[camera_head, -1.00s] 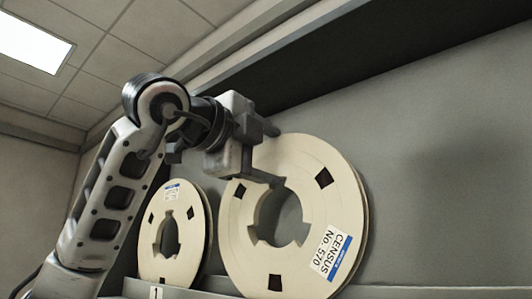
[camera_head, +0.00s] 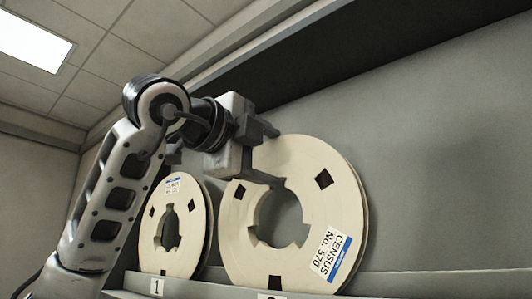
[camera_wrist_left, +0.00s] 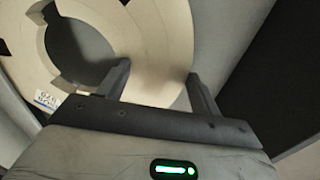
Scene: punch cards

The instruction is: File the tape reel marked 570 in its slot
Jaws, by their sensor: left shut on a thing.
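The cream tape reel labelled CENSUS No. 570 (camera_head: 325,205) stands upright and fills the middle of the head view. My left gripper (camera_head: 268,155) is shut on its flange at the upper left, with one finger at the outer rim and the other at the centre hole. In the left wrist view my gripper (camera_wrist_left: 160,88) straddles the ring of the reel (camera_wrist_left: 160,40). The reel's bottom edge meets the picture's lower edge near the shelf lip, so I cannot tell whether it rests on the shelf. My right gripper is not in view.
A second cream reel (camera_head: 187,235) stands on the shelf to the left, above a slot tag marked 1 (camera_head: 157,288). Another tag (camera_head: 269,297) is cut off below reel 570. A dark recess (camera_head: 380,55) runs overhead. The shelf (camera_head: 440,283) is bare to the right.

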